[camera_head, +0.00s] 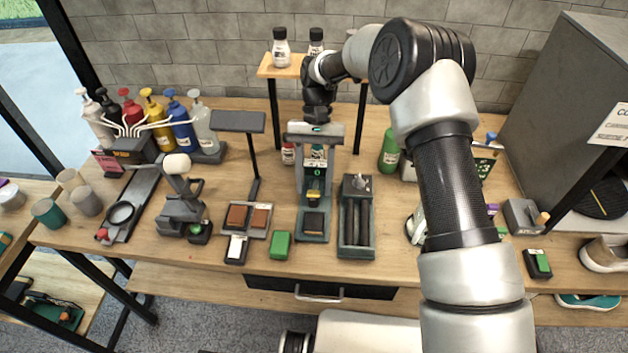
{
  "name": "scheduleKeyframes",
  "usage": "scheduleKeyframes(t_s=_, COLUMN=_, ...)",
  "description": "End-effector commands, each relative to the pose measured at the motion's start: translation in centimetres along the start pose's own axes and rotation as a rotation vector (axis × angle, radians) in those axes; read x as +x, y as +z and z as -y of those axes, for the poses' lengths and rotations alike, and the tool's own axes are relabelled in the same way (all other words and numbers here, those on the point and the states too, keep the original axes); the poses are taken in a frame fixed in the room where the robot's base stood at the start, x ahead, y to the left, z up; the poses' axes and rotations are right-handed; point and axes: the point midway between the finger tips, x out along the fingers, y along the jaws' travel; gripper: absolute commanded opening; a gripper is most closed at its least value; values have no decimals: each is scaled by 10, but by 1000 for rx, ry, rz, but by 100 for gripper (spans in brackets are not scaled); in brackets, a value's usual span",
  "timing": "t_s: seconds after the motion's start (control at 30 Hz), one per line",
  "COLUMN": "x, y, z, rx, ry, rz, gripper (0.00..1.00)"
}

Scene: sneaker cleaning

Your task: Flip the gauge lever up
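My arm reaches over the bench from the right, and my gripper (318,116) is dark and points down at the back middle. It is at or just behind the grey top of an upright press-like stand (314,222). Its fingertips cannot be made out, so I cannot tell whether it is open or shut. No part is clearly marked as the gauge lever. A round dial-like disc (121,213) lies on a grey rail with a red knob at the left. A dark two-channel fixture (357,243) with a small light knob (361,182) stands right of the stand.
A grey device with a white rounded head (177,164) and several pump bottles (180,128) stand at left. A green block (280,244) lies near the front edge. A small raised shelf (277,72) holds two bottles behind my gripper. A large grey cabinet (560,100) bounds the right.

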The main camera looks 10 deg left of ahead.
Motion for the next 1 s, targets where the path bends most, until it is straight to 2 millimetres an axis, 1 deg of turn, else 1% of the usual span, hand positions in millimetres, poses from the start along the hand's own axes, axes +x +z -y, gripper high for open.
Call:
scheduleKeyframes(t_s=0.13, x=-4, y=0, z=0, rx=0, ry=0, rz=-1, gripper=44)
scheduleKeyframes(t_s=0.27, x=-19, y=-1, z=1, rx=0, ry=-1, rz=-3, gripper=44)
scheduleKeyframes(t_s=0.6, x=-92, y=-1, z=0, rx=1, ry=-1, rz=-5, gripper=44)
scheduleKeyframes(t_s=0.7, x=-105, y=-1, z=0, rx=0, ry=0, rz=-2, gripper=44)
scheduleKeyframes(t_s=0.83, x=-116, y=0, z=0, rx=0, ry=0, rz=-1, gripper=44)
scheduleKeyframes(t_s=1.0, x=-120, y=0, z=0, rx=0, ry=0, rz=0, gripper=44)
